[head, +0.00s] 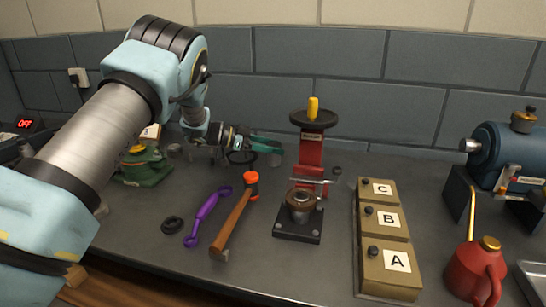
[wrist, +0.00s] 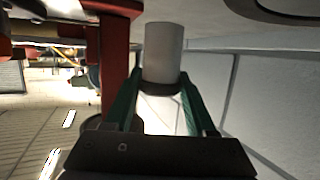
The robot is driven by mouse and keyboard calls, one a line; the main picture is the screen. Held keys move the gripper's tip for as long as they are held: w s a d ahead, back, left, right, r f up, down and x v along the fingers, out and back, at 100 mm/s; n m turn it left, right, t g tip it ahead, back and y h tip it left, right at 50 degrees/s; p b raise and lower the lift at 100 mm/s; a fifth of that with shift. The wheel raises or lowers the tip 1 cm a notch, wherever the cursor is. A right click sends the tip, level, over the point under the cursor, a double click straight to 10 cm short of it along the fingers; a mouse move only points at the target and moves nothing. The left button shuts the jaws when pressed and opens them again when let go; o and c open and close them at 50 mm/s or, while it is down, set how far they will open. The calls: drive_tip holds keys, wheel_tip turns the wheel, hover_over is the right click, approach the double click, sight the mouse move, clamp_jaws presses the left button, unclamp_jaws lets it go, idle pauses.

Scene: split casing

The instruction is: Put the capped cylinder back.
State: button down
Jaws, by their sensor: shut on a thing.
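The capped cylinder (wrist: 163,50) is a plain grey cylinder with a dark band or cap at its near end. It sits between the two green fingers of my gripper (wrist: 161,88) in the wrist view. In the head view my gripper (head: 267,145) is at the back of the bench, left of the red press. A small grey shape (head: 276,159) just under the fingertips looks like the held cylinder, mostly hidden. I cannot tell whether it touches the bench.
The red press (head: 312,160) with a round top plate stands right of my gripper. A black-based brown round fixture (head: 301,207), an orange-headed hammer (head: 236,220) and a purple wrench (head: 206,215) lie in front. Boxes A, B, C (head: 365,262) stand right.

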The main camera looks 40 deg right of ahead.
drive_tip(key=shift+f+p, duration=0.4)
drive_tip(key=shift+f, duration=1.4)
drive_tip(key=shift+f, duration=0.1)
drive_tip(key=shift+c, duration=1.1)
unclamp_jaws()
drive_tip(key=shift+w+a, duration=0.1)
drive_tip(key=b+v, duration=0.3)
drive_tip(key=v, duration=0.9)
